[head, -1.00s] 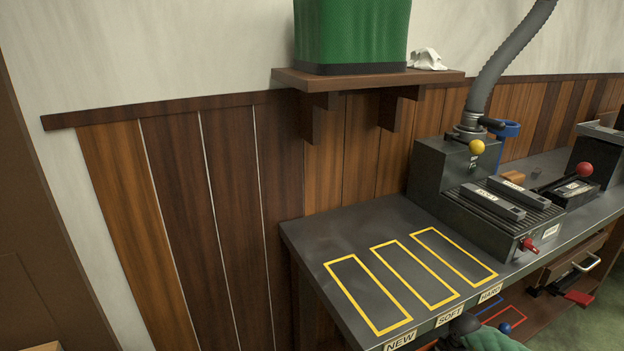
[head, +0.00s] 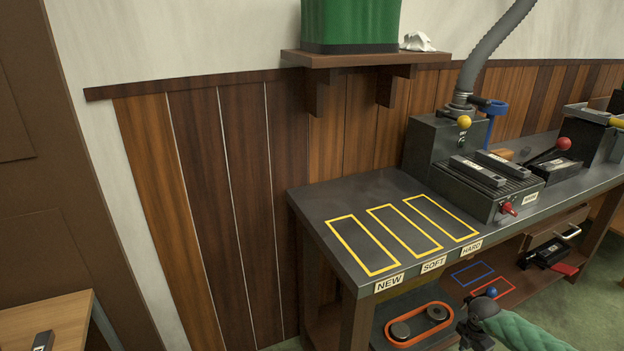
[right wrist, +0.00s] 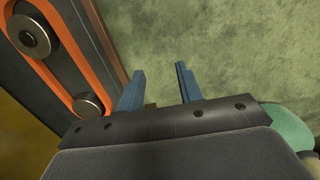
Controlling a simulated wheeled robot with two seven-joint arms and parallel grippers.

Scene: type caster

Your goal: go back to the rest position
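My right gripper (right wrist: 160,88) shows in the right wrist view with its two blue-grey fingers apart and nothing between them. It is over the green floor, beside a lower shelf with an orange belt around two rollers (right wrist: 60,55). In the head view my right gripper and forearm come in at the bottom right, in front of the bench's lower shelf, with a green sleeve on the arm; the fingertips are hard to make out there. My left gripper is in neither view.
The dark bench (head: 305,206) has three empty yellow outlines labelled NEW, SOFT and HARD. A black machine (head: 440,150) with a grey hose stands on it. A green bin (head: 350,25) sits on a wall shelf. A wooden table (head: 50,318) is at the lower left.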

